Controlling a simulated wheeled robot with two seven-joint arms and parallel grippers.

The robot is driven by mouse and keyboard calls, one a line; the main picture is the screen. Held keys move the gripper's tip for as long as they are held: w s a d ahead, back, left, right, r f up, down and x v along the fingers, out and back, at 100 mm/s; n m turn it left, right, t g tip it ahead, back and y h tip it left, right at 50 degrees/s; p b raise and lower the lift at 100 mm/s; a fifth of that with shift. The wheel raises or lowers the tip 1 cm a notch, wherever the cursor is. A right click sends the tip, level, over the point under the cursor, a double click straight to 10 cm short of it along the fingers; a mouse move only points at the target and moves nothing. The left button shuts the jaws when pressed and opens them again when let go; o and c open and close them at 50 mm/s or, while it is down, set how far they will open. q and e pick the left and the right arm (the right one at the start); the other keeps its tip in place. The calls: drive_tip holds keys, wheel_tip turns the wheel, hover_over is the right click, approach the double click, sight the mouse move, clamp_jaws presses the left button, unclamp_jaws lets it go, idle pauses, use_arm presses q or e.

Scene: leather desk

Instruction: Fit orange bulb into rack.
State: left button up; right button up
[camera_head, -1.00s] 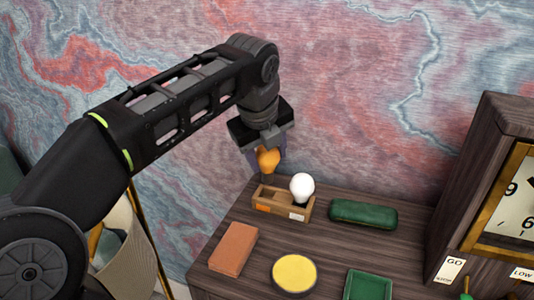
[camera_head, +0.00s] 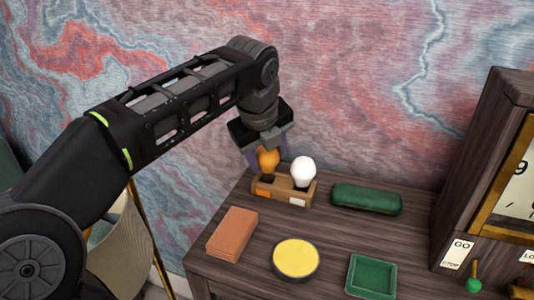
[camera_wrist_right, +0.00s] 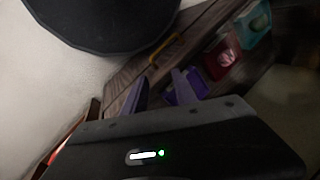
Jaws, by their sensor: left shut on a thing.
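The small wooden rack (camera_head: 282,198) stands near the desk's back left corner, with an orange label on its left part and a white label on its right. A white bulb (camera_head: 303,170) stands upright in the right part. My left gripper (camera_head: 266,152) is shut on the orange bulb (camera_head: 268,160) from above. The orange bulb is upright over the left part, its dark base at the rack's top; I cannot tell how deep it sits. My right gripper (camera_wrist_right: 160,92) shows only in the dark right wrist view, its fingers apart with nothing visible between them.
A green case (camera_head: 366,199) lies just right of the rack. A brown block (camera_head: 232,233), a yellow round dish (camera_head: 296,259) and a green tray (camera_head: 371,277) are nearer. A wooden clock cabinet (camera_head: 488,150) stands at the right.

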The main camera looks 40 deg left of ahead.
use_arm(q)
drive_tip(key=shift+f, duration=0.4)
drive_tip(key=o, duration=1.4)
drive_tip(key=shift+r+p, duration=3.9)
drive_tip(key=shift+r, duration=0.65)
drive_tip(key=shift+f, duration=0.1)
